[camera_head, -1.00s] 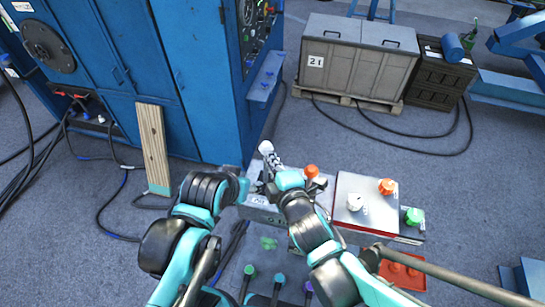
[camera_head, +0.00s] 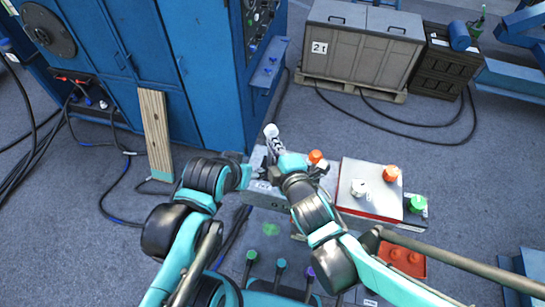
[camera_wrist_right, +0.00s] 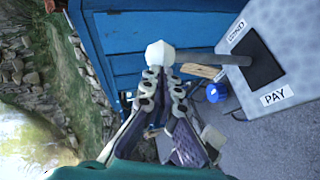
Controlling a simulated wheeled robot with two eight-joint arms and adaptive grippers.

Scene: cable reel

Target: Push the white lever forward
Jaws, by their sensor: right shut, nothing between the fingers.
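The white lever's knob (camera_head: 271,131) shows at the middle of the head view, at the near corner of the blue cabinet. In the right wrist view the faceted white knob (camera_wrist_right: 160,53) sits at my fingertips, and its grey shaft runs right to a dark slot in a panel marked PAY (camera_wrist_right: 278,97). My right gripper (camera_wrist_right: 161,74) is shut with nothing between its fingers; its tips are at the knob, touching or very close. It also shows in the head view (camera_head: 274,145). My left arm ends left of the console, and its fingers cannot be made out.
The grey control console (camera_head: 263,187) lies beneath both arms. An orange knob (camera_head: 316,157) and a white-topped red box (camera_head: 370,188) are to the right. The tall blue cabinet (camera_head: 205,80) stands close beyond the lever. Open floor with cables lies behind right.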

